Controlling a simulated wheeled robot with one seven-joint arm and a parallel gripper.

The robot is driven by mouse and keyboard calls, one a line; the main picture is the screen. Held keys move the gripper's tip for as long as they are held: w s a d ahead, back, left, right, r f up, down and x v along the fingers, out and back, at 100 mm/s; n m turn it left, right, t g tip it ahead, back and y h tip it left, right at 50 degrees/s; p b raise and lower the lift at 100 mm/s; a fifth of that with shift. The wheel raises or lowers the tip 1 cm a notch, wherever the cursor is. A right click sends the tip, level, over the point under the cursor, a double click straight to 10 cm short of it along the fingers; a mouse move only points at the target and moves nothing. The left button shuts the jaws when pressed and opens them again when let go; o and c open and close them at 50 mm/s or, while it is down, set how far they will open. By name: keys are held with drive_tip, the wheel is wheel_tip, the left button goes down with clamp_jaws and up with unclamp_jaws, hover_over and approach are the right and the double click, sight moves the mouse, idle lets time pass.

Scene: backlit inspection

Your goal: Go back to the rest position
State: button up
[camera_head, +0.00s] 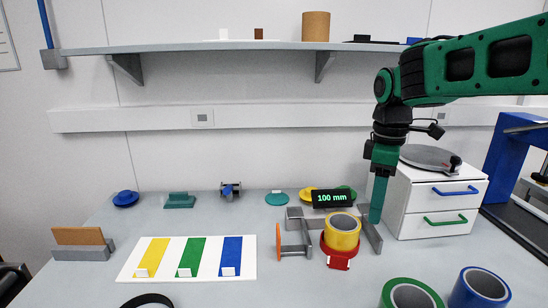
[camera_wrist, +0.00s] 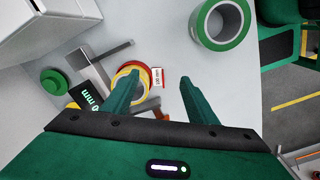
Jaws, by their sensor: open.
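My gripper (camera_head: 376,213) points down at the right of the bench, beside a yellow tape roll (camera_head: 343,232). In the wrist view my gripper (camera_wrist: 160,78) has its fingers apart with nothing held between them. In the wrist view, the left finger partly hides the yellow roll (camera_wrist: 124,70). Whether a finger touches anything is unclear.
A grey caliper-like fixture (camera_head: 304,232) and a "100 mm" display (camera_head: 332,198) stand close by. A white drawer unit (camera_head: 408,212) is right of my gripper. Green (camera_head: 412,294) and blue (camera_head: 481,289) rolls lie in front. A shelf (camera_head: 250,46) runs above.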

drive_tip(key=s+d+f+m, duration=0.3)
drive_tip(key=s+m, duration=0.3)
drive_tip(key=s, duration=0.2)
drive_tip(key=s+d+f+m, duration=0.4)
drive_tip(key=s+d+m, duration=0.2)
drive_tip(key=s, duration=0.2)
drive_tip(key=s+d+f+m, duration=0.3)
drive_tip(key=s+d+m, duration=0.2)
drive_tip(key=s, duration=0.3)
drive_tip(key=shift+f+m, duration=0.4)
drive_tip(key=shift+m, duration=0.2)
